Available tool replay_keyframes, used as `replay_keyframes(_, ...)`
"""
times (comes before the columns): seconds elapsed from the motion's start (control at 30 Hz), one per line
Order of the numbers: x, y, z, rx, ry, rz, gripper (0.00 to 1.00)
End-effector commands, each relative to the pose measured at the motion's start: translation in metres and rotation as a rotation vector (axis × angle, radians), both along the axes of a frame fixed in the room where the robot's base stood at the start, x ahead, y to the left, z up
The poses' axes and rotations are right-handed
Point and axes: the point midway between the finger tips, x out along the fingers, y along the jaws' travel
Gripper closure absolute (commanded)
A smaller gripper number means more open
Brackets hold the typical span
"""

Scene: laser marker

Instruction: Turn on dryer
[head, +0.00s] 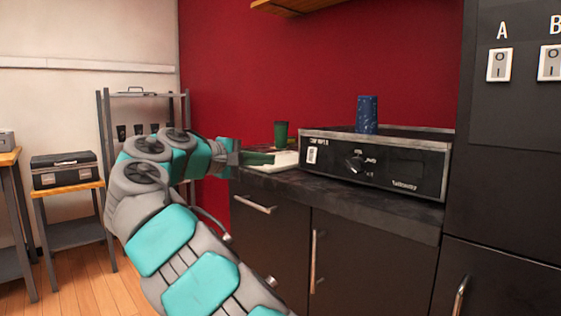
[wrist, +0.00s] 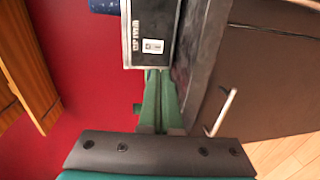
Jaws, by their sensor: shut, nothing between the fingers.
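The dryer (head: 425,173) is a black box with a light metal rim on the dark counter, right of centre in the head view. Its front has a white rocker switch (head: 312,155) at the left and a round black knob (head: 357,162) in the middle. The wrist view shows the dryer's end (wrist: 137,32) sideways, with the switch (wrist: 152,46) just beyond my fingertips. My gripper (head: 270,158) is left of the dryer, with its green fingers shut and empty (wrist: 156,72). A gap shows between fingers and dryer in the head view. I cannot read the switch position.
A blue speckled cup (head: 367,114) stands on the dryer. A green cup (head: 281,134) stands at the back of the counter (head: 390,207). A tall black cabinet (head: 510,160) with switches A and B stands at the right. Drawer handles (head: 253,204) stick out below the counter.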

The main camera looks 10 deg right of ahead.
Motion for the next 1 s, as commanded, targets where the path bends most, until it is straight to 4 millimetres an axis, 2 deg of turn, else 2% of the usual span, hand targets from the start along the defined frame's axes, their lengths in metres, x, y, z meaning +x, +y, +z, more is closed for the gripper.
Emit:
replay_keyframes(0.3,0.034,-0.049,-0.012,0.001,0.003,-0.005,1.0)
replay_keyframes(0.6,0.064,-0.089,-0.019,0.001,0.001,-0.002,1.0)
replay_keyframes(0.8,0.073,-0.101,-0.019,0.001,-0.002,0.001,1.0)
replay_keyframes(1.0,0.075,-0.103,-0.02,0.001,-0.001,0.001,1.0)
